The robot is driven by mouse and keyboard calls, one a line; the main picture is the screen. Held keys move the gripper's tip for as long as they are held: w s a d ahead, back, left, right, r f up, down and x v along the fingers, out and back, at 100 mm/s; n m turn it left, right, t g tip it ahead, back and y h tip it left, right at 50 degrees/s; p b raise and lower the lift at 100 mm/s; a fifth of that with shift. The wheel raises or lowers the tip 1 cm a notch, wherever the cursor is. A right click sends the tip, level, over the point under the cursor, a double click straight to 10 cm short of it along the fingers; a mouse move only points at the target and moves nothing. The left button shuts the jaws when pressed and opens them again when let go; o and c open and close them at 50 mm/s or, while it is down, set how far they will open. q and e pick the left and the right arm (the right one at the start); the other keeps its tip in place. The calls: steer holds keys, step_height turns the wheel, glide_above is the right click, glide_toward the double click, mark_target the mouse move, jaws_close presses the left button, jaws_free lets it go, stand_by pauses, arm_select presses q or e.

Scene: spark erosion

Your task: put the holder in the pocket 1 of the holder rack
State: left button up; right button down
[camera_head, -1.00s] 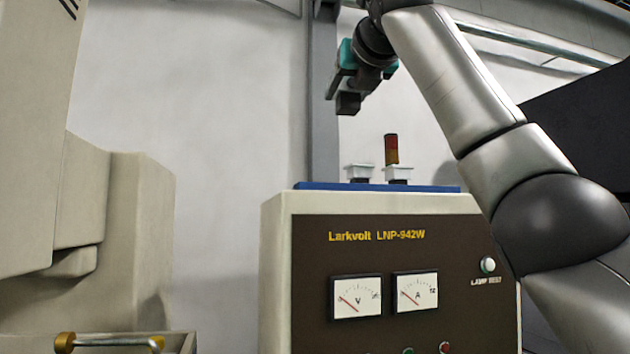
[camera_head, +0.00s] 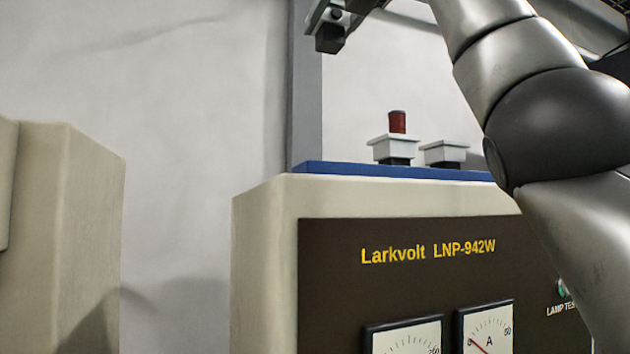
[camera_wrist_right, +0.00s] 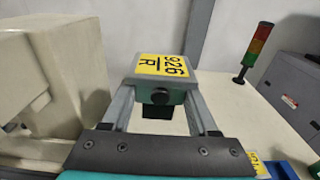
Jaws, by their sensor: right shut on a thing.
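My right gripper (camera_head: 335,16) is at the top edge of the head view, partly cut off, above and left of the cabinet. A dark block (camera_head: 330,38) hangs below the gripper in the head view. The blue strip that looks like the holder rack (camera_head: 345,170) lies on the cabinet top. Two white pieces on dark stems, one left (camera_head: 391,149) and one right (camera_head: 446,154), stand on it. Pocket numbers cannot be read. My left gripper is out of view.
The beige Larkvolt cabinet (camera_head: 265,260) with dial meters fills the lower middle. A red lamp (camera_head: 397,122) shows behind the left white piece; the wrist view shows a signal tower (camera_wrist_right: 258,48). A beige machine (camera_head: 70,230) stands at left. Clear space shows above the rack.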

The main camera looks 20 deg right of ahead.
steer(key=shift+r, duration=0.1)
steer(key=shift+s+f, duration=0.15)
steer(key=shift+f, duration=0.15)
steer(key=shift+s+f, duration=0.15)
steer(key=shift+f, duration=0.5)
step_height(320, 180, down, 14)
steer(key=shift+r, duration=0.1)
steer(key=shift+f, duration=2)
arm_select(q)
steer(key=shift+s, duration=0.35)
arm_select(e)
steer(key=shift+f, duration=0.1)
